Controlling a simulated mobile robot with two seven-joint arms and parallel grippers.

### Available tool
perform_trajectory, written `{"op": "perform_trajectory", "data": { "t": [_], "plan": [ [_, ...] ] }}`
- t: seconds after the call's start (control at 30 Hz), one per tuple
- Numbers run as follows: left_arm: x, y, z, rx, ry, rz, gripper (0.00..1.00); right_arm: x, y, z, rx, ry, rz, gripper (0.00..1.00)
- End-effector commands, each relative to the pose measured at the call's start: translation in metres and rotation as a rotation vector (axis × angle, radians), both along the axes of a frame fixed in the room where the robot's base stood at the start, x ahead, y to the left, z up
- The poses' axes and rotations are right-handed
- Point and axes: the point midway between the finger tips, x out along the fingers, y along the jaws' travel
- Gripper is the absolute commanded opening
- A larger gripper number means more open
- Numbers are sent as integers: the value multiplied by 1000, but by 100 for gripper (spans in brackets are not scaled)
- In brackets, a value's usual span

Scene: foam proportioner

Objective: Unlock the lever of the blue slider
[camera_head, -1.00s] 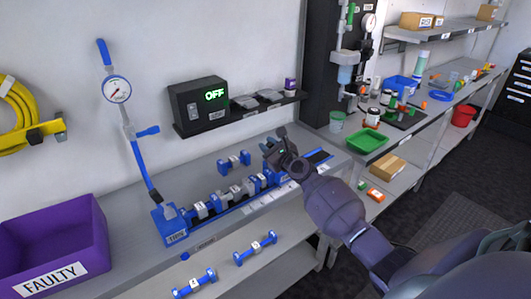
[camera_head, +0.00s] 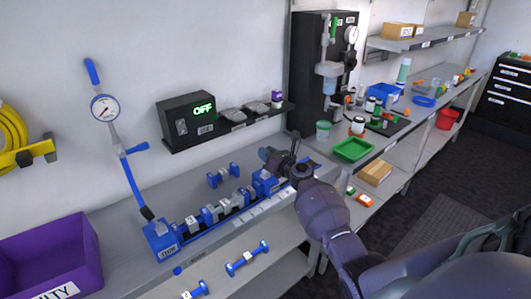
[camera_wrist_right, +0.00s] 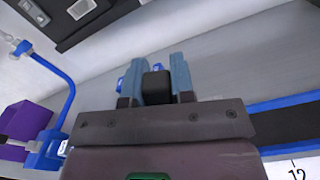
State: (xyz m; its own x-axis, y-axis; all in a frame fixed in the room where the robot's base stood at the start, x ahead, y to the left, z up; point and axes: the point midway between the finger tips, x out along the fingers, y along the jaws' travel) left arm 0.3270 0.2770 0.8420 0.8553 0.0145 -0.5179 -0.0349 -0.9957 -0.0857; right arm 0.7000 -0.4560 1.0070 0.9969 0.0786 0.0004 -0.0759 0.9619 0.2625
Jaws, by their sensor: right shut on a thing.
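The blue slider (camera_head: 264,183) sits at the right part of the rail fixture on the bench, partly hidden by my right gripper. My right gripper (camera_head: 272,156) is just above and right of it, reaching in from the right. In the right wrist view, the two blue-grey fingers (camera_wrist_right: 156,72) stand on both sides of a dark block (camera_wrist_right: 156,86) and are shut on it. It looks like the lever's end, but the lever's shape and lock position are hidden. My left gripper is not in view.
A blue torque-style gauge arm (camera_head: 112,125) rises at the rail's left end. Small blue dumbbell-shaped parts (camera_head: 223,175) lie behind and in front of the rail. A purple bin (camera_head: 50,255) is at left. A black box reading OFF (camera_head: 188,121) hangs on the wall.

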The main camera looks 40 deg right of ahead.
Motion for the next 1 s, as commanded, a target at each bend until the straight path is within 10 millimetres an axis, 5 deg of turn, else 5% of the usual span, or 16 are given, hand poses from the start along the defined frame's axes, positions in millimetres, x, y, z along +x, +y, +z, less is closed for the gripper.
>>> {"op": "perform_trajectory", "data": {
  "t": [0.47,0.5,0.63,1.0],
  "plan": [
    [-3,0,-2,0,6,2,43,0,-1,-1,17,2,0,0],
    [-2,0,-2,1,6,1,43,0,-1,-1,16,2,-1,29],
    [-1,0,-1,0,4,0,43,0,-1,-1,15,2,-1,49],
    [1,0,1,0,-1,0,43,-4,-1,-1,12,2,-1,49]
  ]
}}
